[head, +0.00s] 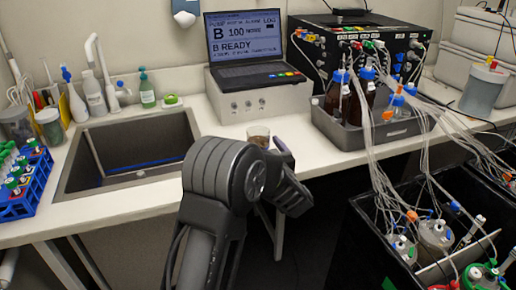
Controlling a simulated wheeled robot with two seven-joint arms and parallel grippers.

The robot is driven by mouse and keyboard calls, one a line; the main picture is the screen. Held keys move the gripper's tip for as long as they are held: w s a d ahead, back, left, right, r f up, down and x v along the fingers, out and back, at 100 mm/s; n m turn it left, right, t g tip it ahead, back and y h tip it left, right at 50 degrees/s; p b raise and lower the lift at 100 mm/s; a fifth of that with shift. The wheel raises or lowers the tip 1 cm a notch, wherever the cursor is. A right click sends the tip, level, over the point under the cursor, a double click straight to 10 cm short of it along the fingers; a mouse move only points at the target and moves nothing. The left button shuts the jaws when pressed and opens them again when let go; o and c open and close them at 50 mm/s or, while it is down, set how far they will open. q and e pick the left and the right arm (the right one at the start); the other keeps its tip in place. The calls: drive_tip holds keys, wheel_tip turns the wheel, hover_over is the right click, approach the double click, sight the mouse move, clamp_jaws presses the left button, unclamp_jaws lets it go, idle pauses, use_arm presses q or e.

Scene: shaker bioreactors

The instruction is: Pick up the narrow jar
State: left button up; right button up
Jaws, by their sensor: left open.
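A small clear glass jar (258,135) with brownish contents stands upright near the front edge of the counter, below the laptop. I take it for the narrow jar; its lower part is hidden behind my left arm. My left gripper (279,149) is open at the jar's right side, close to it. The arm hides most of the gripper, and I cannot tell whether a finger touches the jar. My right gripper is not in view.
A sink (125,160) lies to the left and a white box (258,101) carrying a laptop (245,50) stands behind the jar. A grey tray (372,135) with bottles and tubing is to the right. A black bin (357,215) with tubed vessels is at lower right.

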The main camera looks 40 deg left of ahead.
use_arm(q)
drive_tip(key=shift+p+x, duration=0.55)
drive_tip(key=shift+x, duration=2.05)
drive_tip(key=shift+f, duration=0.15)
drive_tip(key=c, duration=1.6)
wheel_tip(320, 180, up, 10)
drive_tip(key=shift+r, duration=0.1)
